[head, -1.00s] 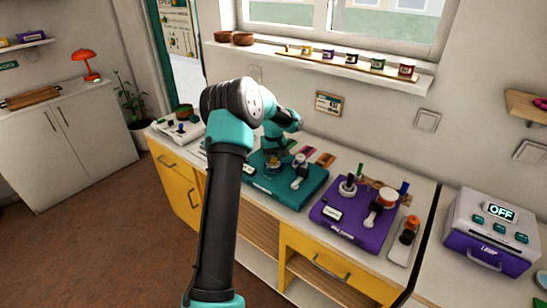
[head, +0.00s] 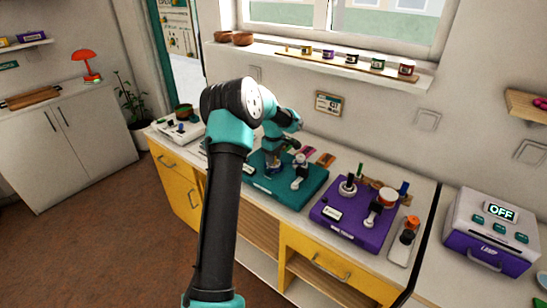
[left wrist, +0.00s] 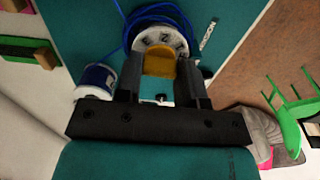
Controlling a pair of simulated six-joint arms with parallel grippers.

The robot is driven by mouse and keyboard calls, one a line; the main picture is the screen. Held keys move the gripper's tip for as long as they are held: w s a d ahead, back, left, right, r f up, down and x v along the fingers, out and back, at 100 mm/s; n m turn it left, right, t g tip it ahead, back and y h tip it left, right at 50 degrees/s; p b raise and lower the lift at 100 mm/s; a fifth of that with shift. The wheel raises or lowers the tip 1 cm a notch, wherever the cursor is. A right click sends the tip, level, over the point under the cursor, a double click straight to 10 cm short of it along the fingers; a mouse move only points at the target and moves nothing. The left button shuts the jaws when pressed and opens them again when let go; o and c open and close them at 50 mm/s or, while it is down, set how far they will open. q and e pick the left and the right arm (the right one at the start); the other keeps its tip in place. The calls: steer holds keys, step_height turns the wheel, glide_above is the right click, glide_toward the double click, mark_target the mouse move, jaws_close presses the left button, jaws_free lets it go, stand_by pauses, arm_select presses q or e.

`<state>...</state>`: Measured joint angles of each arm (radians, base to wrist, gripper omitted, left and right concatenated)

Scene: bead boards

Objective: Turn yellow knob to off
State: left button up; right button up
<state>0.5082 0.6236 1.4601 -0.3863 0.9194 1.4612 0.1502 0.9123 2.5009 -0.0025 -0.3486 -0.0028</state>
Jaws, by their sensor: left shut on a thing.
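The yellow knob (left wrist: 160,64) shows in the left wrist view on a round pale dial (left wrist: 160,37) with dark marks, set on the teal board (left wrist: 80,15). My left gripper (left wrist: 158,78) has one finger on each side of the knob and is shut on it. The marks are too small to read, so I cannot tell the knob's setting. In the head view my left gripper (head: 275,163) reaches down onto the teal board (head: 305,195), and the knob is hidden there. My right gripper is out of view.
A blue-and-white cylinder (left wrist: 97,77) and a blue cable (left wrist: 122,40) lie close to the dial. A white-handled part (head: 300,166) stands right of my gripper. A purple board (head: 345,232) and a purple box reading OFF (head: 490,232) stand further right.

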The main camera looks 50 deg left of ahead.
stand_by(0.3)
arm_select(q)
steer(key=o, duration=0.9)
steer(key=shift+o, duration=0.2)
step_height(320, 180, up, 18)
steer(key=shift+f, duration=0.25)
